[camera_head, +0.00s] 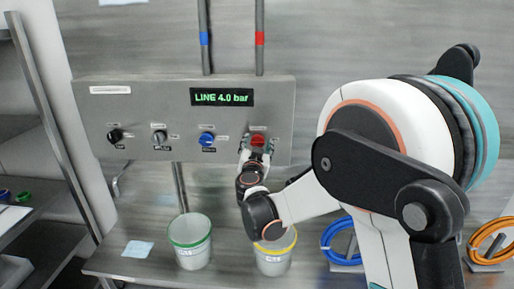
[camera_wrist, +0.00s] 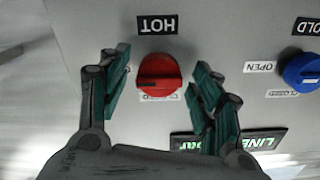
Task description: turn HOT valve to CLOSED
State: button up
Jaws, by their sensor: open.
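The HOT valve is a red round knob (camera_wrist: 159,76) on the grey panel, under a black HOT label (camera_wrist: 157,24) in the wrist view. A dark mark shows on its left part there, and a small white label beside it is mostly hidden by the knob. The knob also shows at the panel's right in the head view (camera_head: 258,139). My gripper (camera_wrist: 161,68) is open, with one green-padded finger on each side of the knob and a visible gap on both sides. In the head view my gripper (camera_head: 254,156) is right at the knob and partly covers its lower side.
The blue COLD knob (camera_wrist: 302,71) is to the right in the wrist view, with OPEN and CLOSED labels; it also shows in the head view (camera_head: 207,139). Dark and grey knobs sit further left. A LINE 4.0 bar display (camera_head: 222,97) is above. Green-rimmed (camera_head: 190,255) and yellow-rimmed (camera_head: 273,264) buckets stand below.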

jog(key=shift+w, duration=0.35)
jog(key=c, duration=1.1)
